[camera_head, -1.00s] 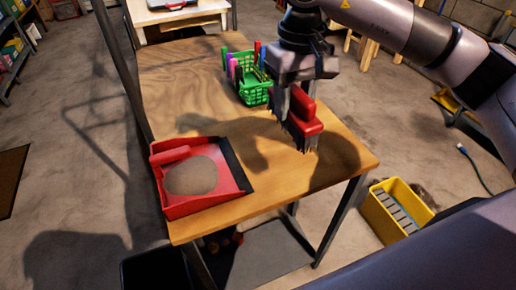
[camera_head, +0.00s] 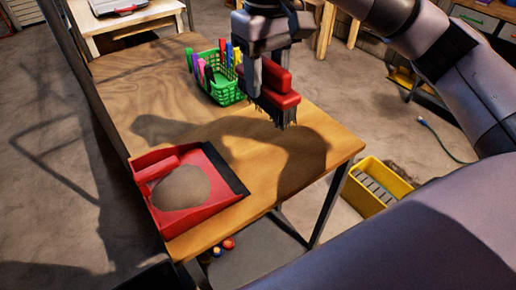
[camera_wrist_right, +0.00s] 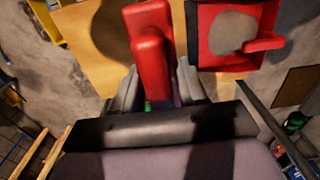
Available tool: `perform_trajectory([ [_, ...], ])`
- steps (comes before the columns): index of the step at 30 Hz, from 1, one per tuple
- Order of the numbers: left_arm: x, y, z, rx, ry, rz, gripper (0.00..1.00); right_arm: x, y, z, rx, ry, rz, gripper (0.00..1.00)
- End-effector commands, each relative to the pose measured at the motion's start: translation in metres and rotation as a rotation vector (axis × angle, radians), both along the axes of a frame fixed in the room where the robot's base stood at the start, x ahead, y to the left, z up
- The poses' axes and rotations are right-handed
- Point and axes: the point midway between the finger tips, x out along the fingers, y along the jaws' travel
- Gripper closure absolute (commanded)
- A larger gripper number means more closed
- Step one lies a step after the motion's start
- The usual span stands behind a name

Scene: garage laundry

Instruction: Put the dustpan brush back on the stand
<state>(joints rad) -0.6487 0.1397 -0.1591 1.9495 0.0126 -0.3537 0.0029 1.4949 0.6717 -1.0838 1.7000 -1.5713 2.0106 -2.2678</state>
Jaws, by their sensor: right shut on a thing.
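The red dustpan brush (camera_head: 284,99) has dark bristles that point down. My right gripper (camera_head: 260,86) is shut on it and holds it above the wooden table, to the right of the green basket. In the right wrist view the brush (camera_wrist_right: 150,60) sits between the fingers (camera_wrist_right: 155,92). A red dustpan (camera_head: 158,220) with a grey-brown patch or pile in it lies at the table's near left; it also shows in the right wrist view (camera_wrist_right: 264,43). I cannot make out a separate stand. My left gripper is not in view.
A green basket (camera_head: 226,93) of colourful items stands toward the back of the table (camera_head: 130,100). A yellow bin (camera_head: 374,190) is on the floor to the right. The tabletop between basket and dustpan is clear.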

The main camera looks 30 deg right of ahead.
Motion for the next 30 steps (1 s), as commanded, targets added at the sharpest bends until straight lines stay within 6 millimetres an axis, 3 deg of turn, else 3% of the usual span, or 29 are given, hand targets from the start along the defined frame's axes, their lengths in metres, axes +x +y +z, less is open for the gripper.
perform_trajectory([
  [1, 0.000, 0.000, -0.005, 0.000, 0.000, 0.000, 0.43, -0.001, 0.000, -0.015, 0.001, 0.006, 0.001, 1.00],
  [8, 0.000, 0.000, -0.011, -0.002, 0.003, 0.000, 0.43, -0.001, 0.000, -0.065, 0.001, 0.005, -0.001, 1.00],
  [15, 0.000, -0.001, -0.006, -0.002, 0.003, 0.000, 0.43, -0.001, -0.001, -0.117, 0.000, 0.003, -0.002, 1.00],
  [23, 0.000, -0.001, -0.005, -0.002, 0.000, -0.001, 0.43, 0.000, 0.000, -0.137, 0.000, 0.000, -0.002, 1.00],
  [30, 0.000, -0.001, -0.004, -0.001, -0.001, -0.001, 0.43, 0.000, 0.000, -0.171, 0.000, 0.002, -0.003, 1.00],
])
